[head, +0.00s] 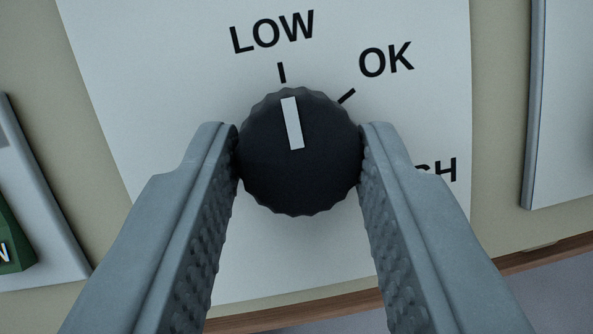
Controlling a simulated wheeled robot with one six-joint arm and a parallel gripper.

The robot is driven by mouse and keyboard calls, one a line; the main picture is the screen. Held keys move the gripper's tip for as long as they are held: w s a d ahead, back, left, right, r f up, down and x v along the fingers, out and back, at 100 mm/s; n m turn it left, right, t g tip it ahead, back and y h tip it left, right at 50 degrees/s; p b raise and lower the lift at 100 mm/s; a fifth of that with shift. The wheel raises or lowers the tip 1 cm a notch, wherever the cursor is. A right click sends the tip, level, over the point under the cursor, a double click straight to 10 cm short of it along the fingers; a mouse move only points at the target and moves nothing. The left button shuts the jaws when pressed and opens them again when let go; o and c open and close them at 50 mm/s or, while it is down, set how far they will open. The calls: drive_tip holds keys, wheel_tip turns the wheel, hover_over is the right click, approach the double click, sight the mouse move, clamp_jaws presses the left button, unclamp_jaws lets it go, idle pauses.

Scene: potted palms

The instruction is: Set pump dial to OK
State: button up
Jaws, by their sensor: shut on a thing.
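The pump dial (320,165) is a black round knob with a scalloped edge and a white pointer bar (293,123). The pointer is aimed at the tick under the LOW label (272,32). The OK label (386,60) and its tick lie up and to the right of the knob. A third label ending in "H" (447,170) is at the right, partly hidden by the right finger. My gripper (299,160) is shut on the dial, one finger touching each side. The lower part of the plate is partly hidden by the fingers.
The dial sits on a white plate (130,90) on a beige panel (500,90). A green part (12,245) on a grey-framed plate is at the left edge. Another grey-edged plate (570,100) is at the right. A brown edge (550,250) runs along the bottom.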

drive_tip(key=shift+m, duration=0.5)
drive_tip(key=m+h, duration=0.1)
drive_tip(key=m, duration=0.2)
drive_tip(key=m+g+h, duration=0.1)
drive_tip(key=m, duration=0.2)
drive_tip(key=shift+a+r+m+g, duration=0.15)
drive_tip(key=shift+a+m+g, duration=0.05)
drive_tip(key=shift+m+g, duration=0.1)
drive_tip(key=m+g, duration=0.1)
drive_tip(key=m, duration=0.2)
drive_tip(key=m+g+h, duration=0.1)
drive_tip(key=m, duration=0.2)
drive_tip(key=shift+w+r, duration=0.1)
drive_tip(key=shift+r, duration=0.05)
drive_tip(key=o, duration=1)
drive_tip(key=shift+c, duration=0.2)
drive_tip(key=v, duration=1.7)
drive_tip(key=shift+a, duration=0.2)
drive_tip(key=shift+r, duration=0.2)
